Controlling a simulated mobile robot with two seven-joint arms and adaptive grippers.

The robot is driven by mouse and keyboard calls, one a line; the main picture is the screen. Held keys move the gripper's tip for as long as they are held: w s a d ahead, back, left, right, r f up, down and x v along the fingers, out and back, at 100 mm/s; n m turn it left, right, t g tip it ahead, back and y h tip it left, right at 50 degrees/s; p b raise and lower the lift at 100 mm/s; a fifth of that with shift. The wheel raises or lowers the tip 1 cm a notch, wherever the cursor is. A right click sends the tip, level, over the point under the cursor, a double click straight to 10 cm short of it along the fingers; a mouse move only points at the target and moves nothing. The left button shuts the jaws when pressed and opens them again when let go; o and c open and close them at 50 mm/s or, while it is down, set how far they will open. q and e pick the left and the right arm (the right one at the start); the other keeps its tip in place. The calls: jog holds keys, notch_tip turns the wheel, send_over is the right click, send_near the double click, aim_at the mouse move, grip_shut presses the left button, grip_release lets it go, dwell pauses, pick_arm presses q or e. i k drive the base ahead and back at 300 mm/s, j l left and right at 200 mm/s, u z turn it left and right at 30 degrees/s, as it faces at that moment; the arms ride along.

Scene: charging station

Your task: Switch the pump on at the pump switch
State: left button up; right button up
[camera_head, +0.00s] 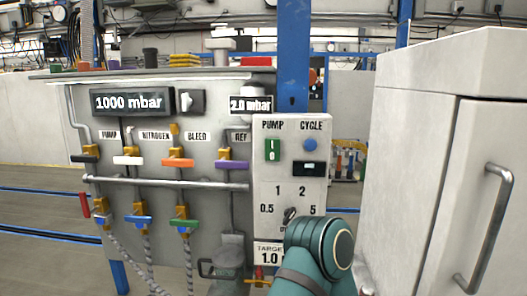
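The pump switch (272,150) is a green rocker marked I and O, under the word PUMP on the upright white control panel (262,195). I cannot tell which way it is pressed. To its right, under CYCLE, are a blue round button (310,145) and a small dark display (308,168). A teal arm link of mine rises at the bottom, in front of the panel's lower right corner and below the switch. Neither of my grippers shows, and nothing covers the switch.
Left of the panel, a grey manifold board (210,130) carries a 1000 mbar display (132,102), pipes and several coloured valve handles. A dark selector knob (289,214) sits low on the panel. A large white cabinet (425,150) with a metal handle stands close on the right.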

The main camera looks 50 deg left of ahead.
aim_at(272, 146)
jog(key=u, duration=1.4)
